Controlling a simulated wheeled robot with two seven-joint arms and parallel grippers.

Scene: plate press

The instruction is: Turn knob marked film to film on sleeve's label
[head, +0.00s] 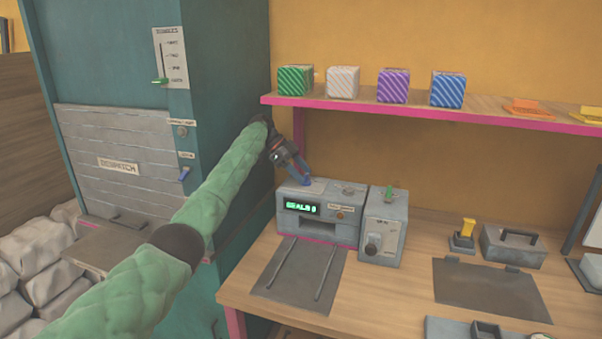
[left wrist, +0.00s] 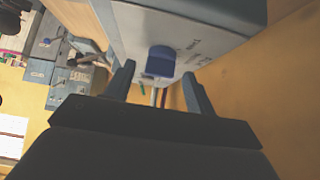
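A grey machine (head: 322,228) with a lit green display stands on the bench, and a blue knob (head: 305,181) is at its top left. My left gripper (head: 296,168) reaches over the machine from the left, right at this knob. In the left wrist view the blue knob (left wrist: 161,61) shows ahead, between the two spread fingers of my left gripper (left wrist: 158,85). I cannot tell whether the fingers touch it. The lettering beside the knob is too small to read. I cannot make out a sleeve's label. My right gripper is not in view.
A second grey box (head: 383,227) with a round dial and a green top lever adjoins the machine on the right. A pink-edged shelf (head: 420,111) above carries striped boxes. A teal cabinet (head: 225,100) stands left. The bench front between the dark mats is clear.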

